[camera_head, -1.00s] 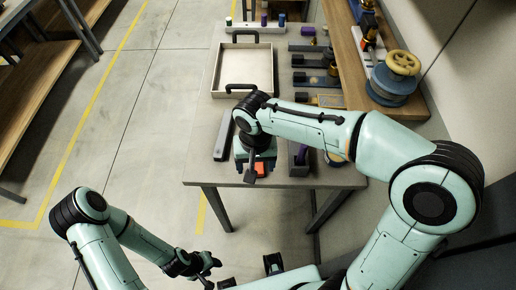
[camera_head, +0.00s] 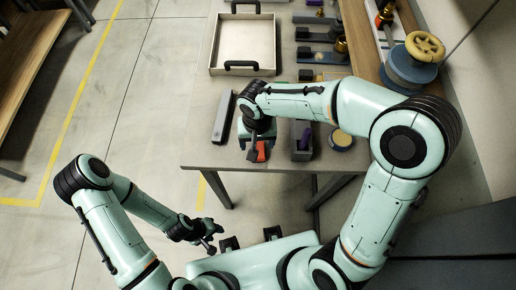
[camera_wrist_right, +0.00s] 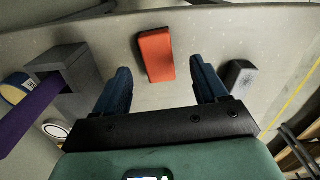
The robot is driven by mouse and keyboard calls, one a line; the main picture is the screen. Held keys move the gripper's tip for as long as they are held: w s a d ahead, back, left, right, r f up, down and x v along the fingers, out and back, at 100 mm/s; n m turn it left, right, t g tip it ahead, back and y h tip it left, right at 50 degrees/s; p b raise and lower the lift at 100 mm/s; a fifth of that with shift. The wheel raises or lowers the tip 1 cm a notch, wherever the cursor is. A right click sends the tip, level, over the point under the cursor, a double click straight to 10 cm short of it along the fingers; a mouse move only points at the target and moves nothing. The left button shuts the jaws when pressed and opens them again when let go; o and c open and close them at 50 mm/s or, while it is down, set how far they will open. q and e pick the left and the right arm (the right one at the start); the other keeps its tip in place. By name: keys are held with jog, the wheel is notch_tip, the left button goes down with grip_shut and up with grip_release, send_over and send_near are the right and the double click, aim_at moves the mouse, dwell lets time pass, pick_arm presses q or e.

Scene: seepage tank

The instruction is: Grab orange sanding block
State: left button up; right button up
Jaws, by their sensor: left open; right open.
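The orange sanding block (camera_head: 261,151) lies on the table (camera_head: 200,150) near its front edge, partly hidden by my right gripper in the head view. In the right wrist view the orange block (camera_wrist_right: 156,55) lies ahead, between the lines of the two blue fingers. My right gripper (camera_wrist_right: 160,80) is open and empty, with its fingers on either side of and short of the block. In the head view my right gripper (camera_head: 256,148) is over the front of the table. My left gripper (camera_head: 213,239) is open and empty, low in front of the table.
A grey box with a purple item (camera_head: 301,140) stands to the right of the block. A long grey bar (camera_head: 223,117) lies to the left. A tray with black handles (camera_head: 242,46) is farther back. A wooden shelf with a blue and yellow spool (camera_head: 411,62) runs along the right.

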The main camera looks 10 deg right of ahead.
aim_at(258, 148)
notch_tip(258, 148, down, 5)
jog(key=shift+w+d+r, duration=0.15)
jog(key=c, duration=1.1)
jog(key=shift+c, duration=0.2)
jog(key=shift+r, duration=0.1)
